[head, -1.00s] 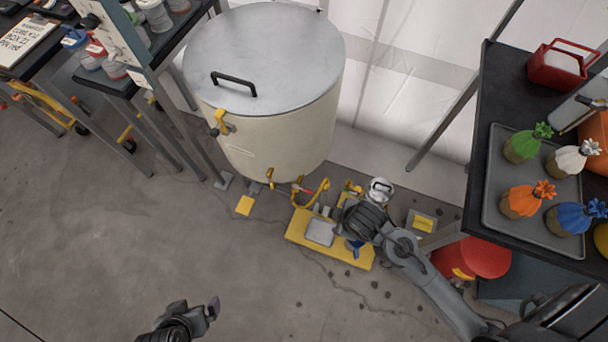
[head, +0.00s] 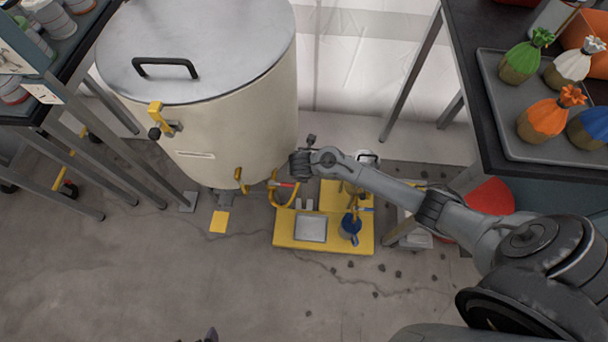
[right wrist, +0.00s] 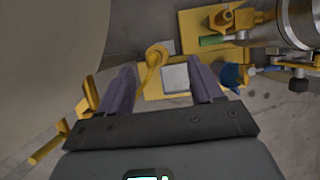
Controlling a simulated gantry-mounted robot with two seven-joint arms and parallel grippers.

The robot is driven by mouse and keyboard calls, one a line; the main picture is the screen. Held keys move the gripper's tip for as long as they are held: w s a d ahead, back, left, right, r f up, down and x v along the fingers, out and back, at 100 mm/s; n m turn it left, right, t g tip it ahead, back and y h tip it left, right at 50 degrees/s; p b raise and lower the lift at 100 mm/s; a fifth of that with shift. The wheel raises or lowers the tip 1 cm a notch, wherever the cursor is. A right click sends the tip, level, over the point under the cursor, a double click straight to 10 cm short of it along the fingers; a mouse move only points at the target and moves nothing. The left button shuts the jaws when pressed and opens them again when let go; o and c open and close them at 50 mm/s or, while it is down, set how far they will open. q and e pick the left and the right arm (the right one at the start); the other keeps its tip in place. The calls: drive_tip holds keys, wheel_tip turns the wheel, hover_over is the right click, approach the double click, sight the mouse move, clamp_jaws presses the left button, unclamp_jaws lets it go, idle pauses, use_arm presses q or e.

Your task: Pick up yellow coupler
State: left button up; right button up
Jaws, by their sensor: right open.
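A curved yellow piece, which I take for the yellow coupler (right wrist: 152,68), shows between my right fingers in the right wrist view, with a rounded upper end. In the head view a yellow curved hose with a red part (head: 273,193) sits between the tank and the yellow base plate; I cannot tell exactly where the coupler begins. My right gripper (right wrist: 162,78) is open, its two purple fingers apart, above this piece and not closed on it. In the head view my right wrist hides part of this area. Only a tip of my left gripper (head: 211,335) shows at the bottom edge.
A large cream tank (head: 225,125) with a metal lid stands close left of my right wrist. The yellow base plate (head: 290,240) carries a grey square pad (head: 311,228) and a blue part (head: 350,224). A dark table (head: 470,110) with a tray stands right.

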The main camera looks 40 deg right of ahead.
drive_tip(key=b+x, duration=0.1)
drive_tip(key=x, duration=0.2)
drive_tip(key=shift+w+f+b, duration=0.15)
drive_tip(key=shift+f+b, duration=0.1)
drive_tip(key=shift+b, duration=0.15)
drive_tip(key=b+x, duration=0.3)
drive_tip(key=shift+a+f, duration=0.1)
drive_tip(key=shift+f, duration=0.15)
drive_tip(key=shift+w+d+f+b, duration=0.15)
drive_tip(key=shift+f+b, duration=0.15)
drive_tip(key=shift+b, duration=0.05)
drive_tip(key=shift+w+d+f+b, duration=0.15)
drive_tip(key=shift+w+f+b, duration=0.05)
drive_tip(key=shift+f+b, duration=0.15)
drive_tip(key=shift+r, duration=0.1)
drive_tip(key=c, duration=1)
drive_tip(key=shift+c, duration=0.2)
